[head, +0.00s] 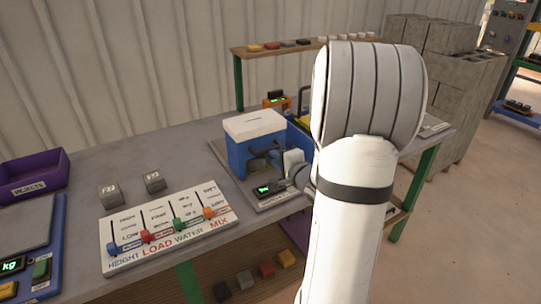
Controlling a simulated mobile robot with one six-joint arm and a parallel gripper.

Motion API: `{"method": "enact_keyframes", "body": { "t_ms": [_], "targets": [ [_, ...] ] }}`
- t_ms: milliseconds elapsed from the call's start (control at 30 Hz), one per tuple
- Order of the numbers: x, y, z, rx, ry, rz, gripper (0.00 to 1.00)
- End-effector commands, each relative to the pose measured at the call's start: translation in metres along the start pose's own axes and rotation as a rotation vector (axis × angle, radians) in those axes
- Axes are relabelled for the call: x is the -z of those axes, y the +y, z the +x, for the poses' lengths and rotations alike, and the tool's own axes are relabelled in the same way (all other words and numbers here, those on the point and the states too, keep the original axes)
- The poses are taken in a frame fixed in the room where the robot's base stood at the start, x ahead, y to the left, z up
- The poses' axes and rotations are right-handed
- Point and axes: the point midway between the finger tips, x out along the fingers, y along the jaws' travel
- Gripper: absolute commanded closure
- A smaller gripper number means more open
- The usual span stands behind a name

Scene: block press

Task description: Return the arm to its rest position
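My white arm (345,230) rises from the bottom of the head view and bends at a large rounded joint, reaching over the right part of the table. My gripper (298,178) is a small grey shape beside the blue press (250,148) with the white top. It is mostly hidden behind my arm, and its fingers cannot be made out. Whether it holds anything does not show.
A slider panel (168,226) labelled height, load, water and mix lies on the table, with two grey cubes (110,194) behind it. A purple rejects bin (33,172) and a blue scale (30,248) stand at left. Grey blocks (445,85) are stacked at right.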

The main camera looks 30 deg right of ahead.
Motion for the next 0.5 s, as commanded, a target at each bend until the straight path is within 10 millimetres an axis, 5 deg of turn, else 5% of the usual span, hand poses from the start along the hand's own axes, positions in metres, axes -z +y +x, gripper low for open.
{"method": "enact_keyframes", "body": {
  "t_ms": [500],
  "targets": [
    [-0.0001,-0.0001,-0.0137,0.001,0.000,0.000,0.83]
  ]
}}
